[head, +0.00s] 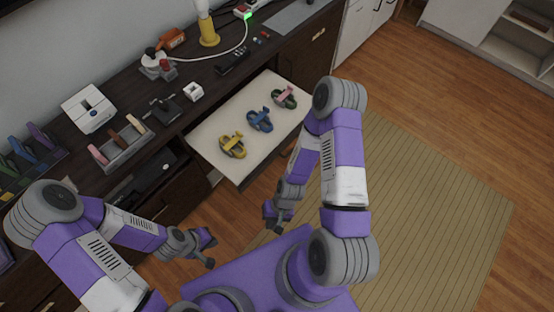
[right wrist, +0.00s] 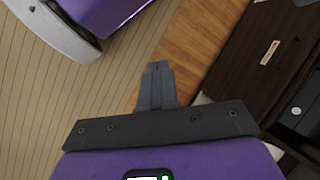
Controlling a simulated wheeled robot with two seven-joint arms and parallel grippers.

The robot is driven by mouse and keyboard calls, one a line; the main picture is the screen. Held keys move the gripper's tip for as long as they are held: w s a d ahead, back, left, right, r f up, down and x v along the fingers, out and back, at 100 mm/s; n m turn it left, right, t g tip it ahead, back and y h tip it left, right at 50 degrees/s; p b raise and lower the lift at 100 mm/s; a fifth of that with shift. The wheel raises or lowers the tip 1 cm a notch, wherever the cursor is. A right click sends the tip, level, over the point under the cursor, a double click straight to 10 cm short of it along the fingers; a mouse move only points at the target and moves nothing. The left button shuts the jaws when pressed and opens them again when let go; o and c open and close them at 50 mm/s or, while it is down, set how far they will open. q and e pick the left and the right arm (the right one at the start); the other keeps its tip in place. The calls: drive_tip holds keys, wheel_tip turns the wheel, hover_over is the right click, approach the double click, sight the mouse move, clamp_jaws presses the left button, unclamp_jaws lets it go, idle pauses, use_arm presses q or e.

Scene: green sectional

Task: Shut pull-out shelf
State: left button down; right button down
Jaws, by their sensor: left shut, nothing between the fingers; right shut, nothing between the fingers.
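My left gripper (head: 209,251) is shut and empty, lower left, apart from the shelf. My right arm hides the shelf's right front corner.
The dark cabinet top (head: 195,105) holds a white box (head: 88,108), a rack (head: 122,147), a yellow lamp base (head: 208,32) and several small devices. A striped mat (head: 430,200) covers the floor at right. The wooden floor (head: 440,95) beyond is clear.

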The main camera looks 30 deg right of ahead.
drive_tip(key=s+f+m+g+y, duration=0.2)
drive_tip(key=s+f+m+y, duration=0.1)
drive_tip(key=m, duration=0.2)
drive_tip(key=m+t+b, duration=0.3)
drive_tip(key=m+t, duration=1.7)
drive_tip(key=m, duration=0.2)
approach(268, 161)
drive_tip(key=shift+n+h, duration=0.3)
drive_tip(key=b+x, duration=0.2)
drive_tip(key=x, duration=0.3)
drive_tip(key=shift+w+a+r+b, duration=0.15)
drive_tip(key=shift+w+a+b, duration=0.05)
drive_tip(key=shift+w+b, duration=0.1)
drive_tip(key=shift+w+a+r, duration=0.1)
drive_tip(key=shift+w+a, duration=0.1)
drive_tip(key=shift+w, duration=0.3)
